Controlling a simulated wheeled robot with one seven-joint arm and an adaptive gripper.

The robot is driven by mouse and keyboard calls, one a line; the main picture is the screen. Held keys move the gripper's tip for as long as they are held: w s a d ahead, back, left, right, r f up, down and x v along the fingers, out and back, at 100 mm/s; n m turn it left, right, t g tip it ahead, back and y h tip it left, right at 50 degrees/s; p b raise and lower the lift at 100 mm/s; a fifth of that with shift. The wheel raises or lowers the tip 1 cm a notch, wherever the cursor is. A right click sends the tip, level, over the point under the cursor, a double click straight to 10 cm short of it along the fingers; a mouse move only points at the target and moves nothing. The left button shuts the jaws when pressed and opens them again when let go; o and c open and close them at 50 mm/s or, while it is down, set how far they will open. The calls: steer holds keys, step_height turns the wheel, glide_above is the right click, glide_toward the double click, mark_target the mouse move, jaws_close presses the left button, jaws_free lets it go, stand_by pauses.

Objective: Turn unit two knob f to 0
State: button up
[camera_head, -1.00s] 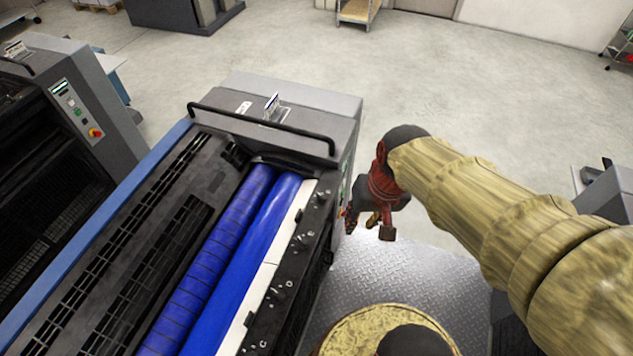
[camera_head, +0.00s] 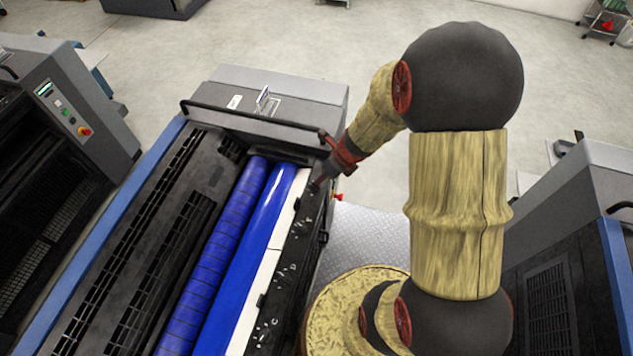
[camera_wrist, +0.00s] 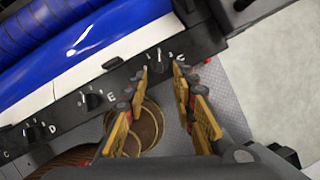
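The black strip of unit two carries a row of knobs beside the blue rollers. In the wrist view, the knob marked D (camera_wrist: 29,134) and the knob marked E (camera_wrist: 91,101) lie at lower left. The last knob (camera_wrist: 160,57) of the row, in knob f's place after E, lies just ahead of my fingertips; its letter is not readable. My gripper (camera_wrist: 161,69) is open, with one yellow finger to each side of the line to that knob; contact cannot be told. In the head view my gripper (camera_head: 318,181) is over the strip's far end, its fingers hard to see.
Unit two's grey end housing (camera_head: 285,86) and black handrail (camera_head: 255,125) stand just beyond my gripper. Blue rollers (camera_head: 235,250) run left of the strip. Another unit (camera_head: 575,280) stands at right. Metal plate flooring (camera_head: 370,235) lies between.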

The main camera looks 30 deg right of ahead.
mark_target(316, 186)
steer(key=b+x, duration=0.2)
steer(key=x, duration=0.5)
steer(key=shift+f, duration=0.2)
steer(key=shift+c, duration=0.3)
jaws_close()
